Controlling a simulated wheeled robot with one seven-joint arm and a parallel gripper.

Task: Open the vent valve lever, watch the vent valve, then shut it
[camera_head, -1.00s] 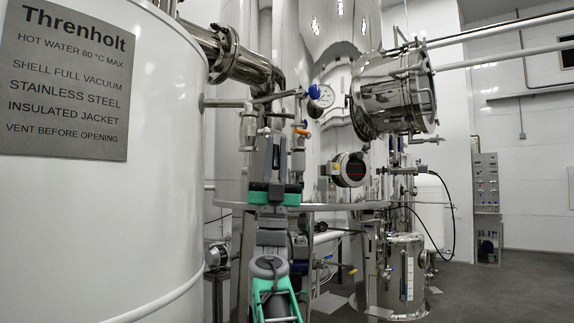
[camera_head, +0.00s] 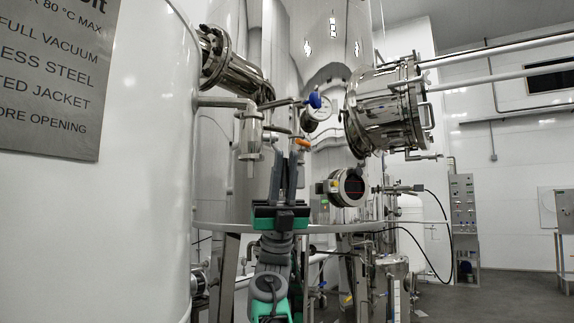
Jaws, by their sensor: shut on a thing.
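The orange-handled lever (camera_head: 302,142) is on the pipework in front of the shiny tank, below the blue handle (camera_head: 315,100). I cannot read which of these is labelled as the vent valve. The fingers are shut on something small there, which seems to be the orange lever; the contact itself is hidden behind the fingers. A steel valve body (camera_head: 250,133) hangs from a pipe to the left.
The white tank (camera_head: 150,200) with its grey plate (camera_head: 50,75) fills the left. A black-faced round instrument (camera_head: 349,188) is right of my gripper. Open floor (camera_head: 500,300) lies at the right.

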